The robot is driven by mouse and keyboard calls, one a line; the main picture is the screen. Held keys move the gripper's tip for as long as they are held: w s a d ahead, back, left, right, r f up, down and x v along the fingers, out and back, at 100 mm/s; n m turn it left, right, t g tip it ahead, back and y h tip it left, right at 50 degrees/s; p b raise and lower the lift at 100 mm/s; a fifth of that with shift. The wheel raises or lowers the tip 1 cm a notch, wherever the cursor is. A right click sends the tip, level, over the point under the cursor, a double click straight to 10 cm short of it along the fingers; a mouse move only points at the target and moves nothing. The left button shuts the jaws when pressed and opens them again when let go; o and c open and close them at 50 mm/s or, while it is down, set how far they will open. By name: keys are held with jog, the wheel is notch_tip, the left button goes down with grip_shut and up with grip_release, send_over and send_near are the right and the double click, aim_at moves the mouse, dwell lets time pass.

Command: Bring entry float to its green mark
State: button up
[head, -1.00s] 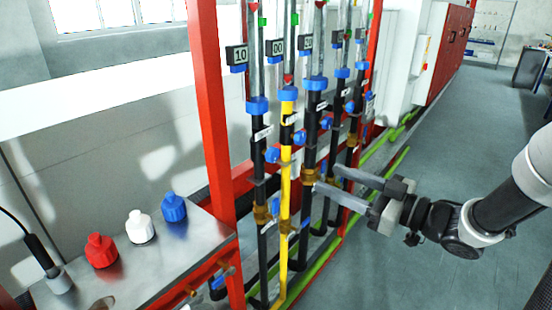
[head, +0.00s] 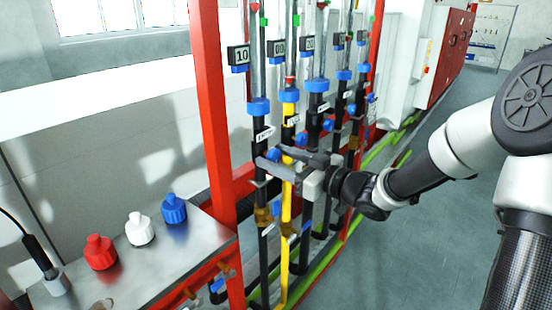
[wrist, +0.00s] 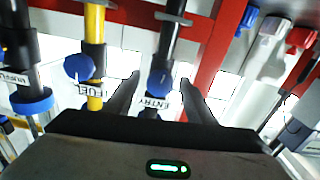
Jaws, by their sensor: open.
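The entry line (head: 262,190) is the leftmost black pipe, with a glass tube (head: 254,60) above it. A small red float (head: 254,7) shows near the tube's visible top, slightly above the green mark (head: 265,21). In the wrist view, the blue entry knob (wrist: 160,79) and the ENTRY label (wrist: 156,103) appear between my open fingers. My gripper (head: 268,157) is at that knob in the head view; its fingers partly hide it. I cannot tell whether they touch it.
The yellow fuel pipe (head: 287,205) with its blue knob (wrist: 79,68) stands right beside the entry line. Several similar pipes stand farther right. A red post (head: 213,120) and a metal bench (head: 150,270) with red, white and blue bottles are at left. The floor at right is clear.

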jog(key=shift+w+a, duration=0.2)
jog(key=c, duration=1)
jog(key=shift+c, duration=0.2)
jog(key=shift+r+m+p, duration=0.15)
jog(key=shift+m+p, duration=0.15)
jog(key=shift+p, duration=0.35)
